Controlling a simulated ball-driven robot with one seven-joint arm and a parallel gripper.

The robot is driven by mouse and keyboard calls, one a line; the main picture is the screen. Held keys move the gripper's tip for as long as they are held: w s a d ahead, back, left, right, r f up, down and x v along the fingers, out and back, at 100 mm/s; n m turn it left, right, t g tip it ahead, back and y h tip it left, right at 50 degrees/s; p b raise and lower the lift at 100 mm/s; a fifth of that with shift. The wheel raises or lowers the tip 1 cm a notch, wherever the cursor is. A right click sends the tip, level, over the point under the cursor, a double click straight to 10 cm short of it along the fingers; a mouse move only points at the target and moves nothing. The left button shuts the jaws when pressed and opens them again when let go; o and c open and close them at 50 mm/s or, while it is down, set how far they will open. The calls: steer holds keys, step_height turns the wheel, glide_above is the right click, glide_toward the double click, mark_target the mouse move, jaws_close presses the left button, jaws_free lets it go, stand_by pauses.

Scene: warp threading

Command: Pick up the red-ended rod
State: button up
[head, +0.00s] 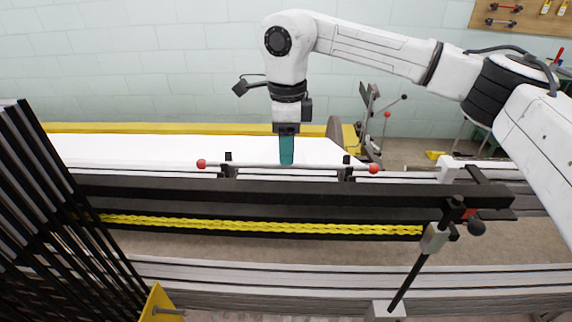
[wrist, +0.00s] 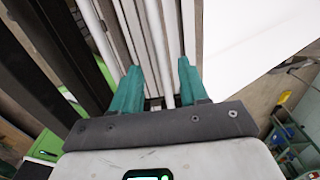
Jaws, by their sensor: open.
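The red-ended rod (head: 258,165) is thin and pale, with a red ball at each end. It lies level across two black holders in the head view. My gripper (head: 287,162) points straight down at the middle of the rod, between the two holders. In the wrist view its teal fingers (wrist: 158,70) are apart, and the pale rod (wrist: 157,45) runs lengthwise between them. Its red ends do not show there. I cannot tell whether either finger touches the rod.
A long black beam (head: 290,192) and a yellow braided strip (head: 260,226) lie in front of the rod. Black slats (head: 50,200) rise at the left. A white sheet (head: 170,150) spreads behind. The space above the rod is clear apart from my arm.

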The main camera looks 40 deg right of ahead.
steer(key=shift+w+f, duration=0.1)
steer(key=shift+f, duration=1.85)
steer(key=shift+c, duration=0.3)
jaws_close()
